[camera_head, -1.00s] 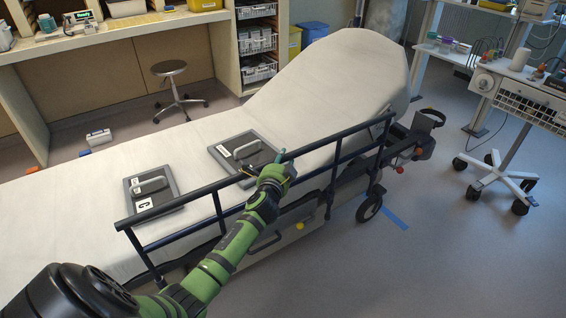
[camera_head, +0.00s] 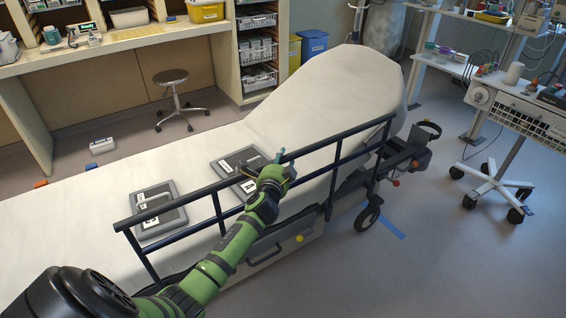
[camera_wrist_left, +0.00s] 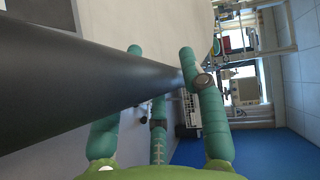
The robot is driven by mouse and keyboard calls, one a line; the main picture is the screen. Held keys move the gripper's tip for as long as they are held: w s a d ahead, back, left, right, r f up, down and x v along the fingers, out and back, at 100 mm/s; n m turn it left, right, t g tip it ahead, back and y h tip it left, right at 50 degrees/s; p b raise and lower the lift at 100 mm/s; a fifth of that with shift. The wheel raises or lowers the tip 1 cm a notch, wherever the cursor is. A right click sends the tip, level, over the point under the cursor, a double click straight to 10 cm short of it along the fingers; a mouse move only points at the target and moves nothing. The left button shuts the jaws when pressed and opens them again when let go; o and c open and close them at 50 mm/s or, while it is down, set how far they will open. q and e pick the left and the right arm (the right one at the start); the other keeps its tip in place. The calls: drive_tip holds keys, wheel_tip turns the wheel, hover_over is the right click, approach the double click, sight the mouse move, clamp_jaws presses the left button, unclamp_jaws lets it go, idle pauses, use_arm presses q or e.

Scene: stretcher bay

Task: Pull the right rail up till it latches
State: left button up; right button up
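The right rail (camera_head: 178,202), a dark blue frame of bars with upright posts, stands along the near side of the stretcher (camera_head: 75,200). It is raised above the mattress edge. I cannot tell whether its latch is engaged. My left gripper (camera_head: 275,172) is on the top bar, near its middle. In the left wrist view the dark bar (camera_wrist_left: 70,85) runs between the green fingers of my left gripper (camera_wrist_left: 160,75), which are closed around it. My right gripper is not in view.
Two grey plates with handles (camera_head: 158,222) (camera_head: 228,163) lie on the mattress beside the rail. A wheeled equipment cart (camera_head: 520,115) stands at the right. A stool (camera_head: 172,77) and a counter (camera_head: 130,33) are beyond the stretcher. The floor at the lower right is clear.

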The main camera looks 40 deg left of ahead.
use_arm(q)
drive_tip(key=shift+w+r, duration=0.15)
drive_tip(key=shift+r, duration=0.1)
drive_tip(key=shift+f, duration=0.1)
drive_tip(key=shift+d, duration=0.1)
drive_tip(key=shift+s+d, duration=0.1)
drive_tip(key=shift+s, duration=0.3)
drive_tip(key=v, duration=1.1)
drive_tip(key=shift+s, duration=0.15)
drive_tip(key=shift+f, duration=0.1)
